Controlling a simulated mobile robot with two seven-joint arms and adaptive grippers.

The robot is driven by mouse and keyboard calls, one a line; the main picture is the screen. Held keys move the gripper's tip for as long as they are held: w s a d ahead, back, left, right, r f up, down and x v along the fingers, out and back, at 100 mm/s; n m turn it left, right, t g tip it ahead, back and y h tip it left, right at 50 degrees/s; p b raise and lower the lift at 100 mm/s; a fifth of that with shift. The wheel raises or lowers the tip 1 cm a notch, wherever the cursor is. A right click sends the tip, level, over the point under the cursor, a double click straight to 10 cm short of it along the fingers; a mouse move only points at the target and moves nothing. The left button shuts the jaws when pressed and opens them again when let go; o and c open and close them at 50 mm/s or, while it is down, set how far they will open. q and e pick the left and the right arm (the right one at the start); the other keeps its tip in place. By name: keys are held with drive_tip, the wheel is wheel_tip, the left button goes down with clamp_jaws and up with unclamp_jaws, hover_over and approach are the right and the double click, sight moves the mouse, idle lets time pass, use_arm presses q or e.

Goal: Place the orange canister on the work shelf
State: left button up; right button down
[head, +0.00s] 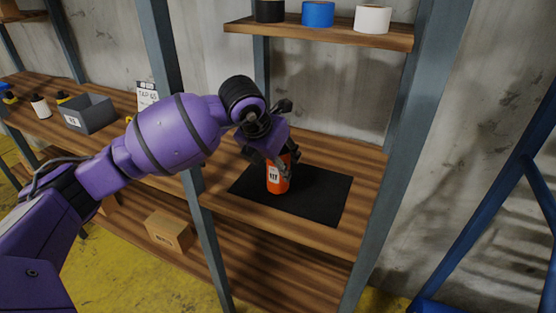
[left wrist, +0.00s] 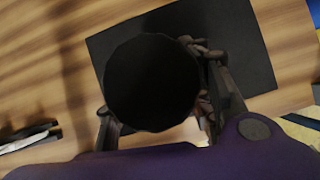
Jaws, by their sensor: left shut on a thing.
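The orange canister (head: 277,180) with a white label stands upright at the black mat on the wooden work shelf (head: 240,208) in the head view. My left gripper (head: 283,160) is shut on its upper part from above. The black mat (head: 325,192) lies flat under and around the canister; I cannot tell for sure whether the canister's base touches it. In the left wrist view, a dark round shape (left wrist: 152,82) fills the middle between the fingers and hides most of the canister. The black mat (left wrist: 250,60) shows behind it. My right gripper is not in view.
Grey shelf posts (head: 170,70) stand left and right of the mat. An upper shelf (head: 320,34) holds black, blue and white rolls. A grey bin (head: 88,114) and small bottles stand on the left bay. A cardboard box (head: 168,231) sits on the lower shelf.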

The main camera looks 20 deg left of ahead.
use_arm(q)
drive_tip(key=shift+f, duration=0.15)
drive_tip(key=o, duration=1.3)
drive_tip(key=shift+o, duration=0.2)
drive_tip(key=shift+r, duration=0.3)
drive_tip(key=d+v, duration=0.1)
drive_tip(key=v, duration=1)
drive_tip(key=shift+s+a+r, duration=0.25)
drive_tip(key=shift+a+r, duration=0.05)
drive_tip(key=shift+a, duration=0.2)
